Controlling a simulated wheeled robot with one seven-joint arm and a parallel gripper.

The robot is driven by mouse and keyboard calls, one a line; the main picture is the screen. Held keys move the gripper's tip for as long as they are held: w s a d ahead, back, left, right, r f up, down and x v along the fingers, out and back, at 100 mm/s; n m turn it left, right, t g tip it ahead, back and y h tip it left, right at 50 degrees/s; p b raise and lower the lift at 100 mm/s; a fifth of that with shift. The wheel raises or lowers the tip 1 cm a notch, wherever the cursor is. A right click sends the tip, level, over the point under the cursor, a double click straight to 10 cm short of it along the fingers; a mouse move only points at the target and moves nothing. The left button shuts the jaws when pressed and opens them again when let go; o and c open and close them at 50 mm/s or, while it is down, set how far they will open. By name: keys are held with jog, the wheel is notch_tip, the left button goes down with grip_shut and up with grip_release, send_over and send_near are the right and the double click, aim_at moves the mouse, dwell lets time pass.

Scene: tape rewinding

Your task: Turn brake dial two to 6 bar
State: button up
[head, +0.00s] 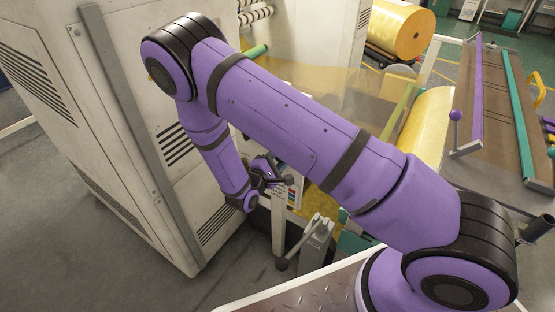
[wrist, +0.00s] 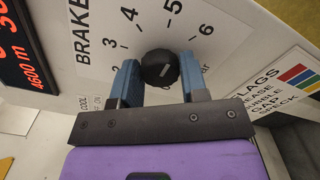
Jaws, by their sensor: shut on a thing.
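The brake dial (wrist: 159,68) is a small black round knob on a pale panel in the wrist view. The printed scale around it shows 2, 3, 4, 5 and 6, with "bar" partly covered. A faint light mark shows on the knob, but I cannot tell which number it points to. My gripper (wrist: 160,80) has its two blue fingers on either side of the knob, shut on it. In the head view my gripper (head: 281,182) is low beside the machine, and the knob is hidden there.
A red number display (wrist: 25,55) is left of the scale. A label with coloured bars (wrist: 300,75) is at right. In the head view, a grey post with a lever (head: 300,245) stands close to my gripper. A tall pale cabinet (head: 110,110) is at left, a yellow roll (head: 402,30) behind.

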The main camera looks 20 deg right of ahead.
jog(key=m, duration=0.5)
jog(key=shift+m, duration=0.3)
dwell(0.4)
jog(key=o, duration=0.9)
jog(key=shift+s+a, duration=0.1)
jog(key=shift+a, duration=0.05)
jog(key=v, duration=1)
jog(key=shift+s+a, duration=0.15)
jog(key=shift+a, duration=0.05)
